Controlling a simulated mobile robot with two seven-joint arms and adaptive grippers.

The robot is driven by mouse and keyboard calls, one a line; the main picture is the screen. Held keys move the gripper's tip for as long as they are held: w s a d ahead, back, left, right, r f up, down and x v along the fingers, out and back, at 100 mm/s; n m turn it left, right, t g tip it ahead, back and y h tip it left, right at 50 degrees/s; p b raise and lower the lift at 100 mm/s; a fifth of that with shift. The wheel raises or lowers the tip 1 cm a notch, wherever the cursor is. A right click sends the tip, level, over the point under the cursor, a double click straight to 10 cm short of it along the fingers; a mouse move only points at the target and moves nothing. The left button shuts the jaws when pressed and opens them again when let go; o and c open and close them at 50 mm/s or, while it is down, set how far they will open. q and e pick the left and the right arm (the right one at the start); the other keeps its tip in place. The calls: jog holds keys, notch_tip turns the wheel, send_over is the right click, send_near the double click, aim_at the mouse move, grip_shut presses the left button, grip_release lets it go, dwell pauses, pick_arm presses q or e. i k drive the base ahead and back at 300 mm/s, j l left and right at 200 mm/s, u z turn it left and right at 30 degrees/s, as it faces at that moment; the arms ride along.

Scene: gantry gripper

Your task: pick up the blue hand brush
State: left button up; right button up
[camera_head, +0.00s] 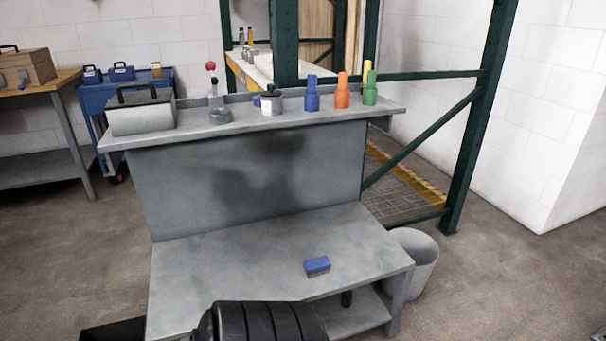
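The blue hand brush (317,264) lies on the lower grey surface of the workbench, right of the middle and near its front edge. It shows as a small blue block with a paler strip along its lower side. Nothing touches it. Neither of my grippers can be made out in this view. A black ribbed part, apparently one of my arm links, covers the front edge of the bench at the bottom, left of and nearer than the brush.
The bench's upper shelf (290,117) holds a grey toolbox (142,115), a joystick-like device (217,105) and several coloured bottles, including an orange one (342,93). A grey bin (415,262) stands at the bench's right end. The lower surface (230,262) around the brush is clear.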

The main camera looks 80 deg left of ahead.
aim_at(321, 265)
jog(key=u, duration=2.35)
jog(key=i+l, duration=0.05)
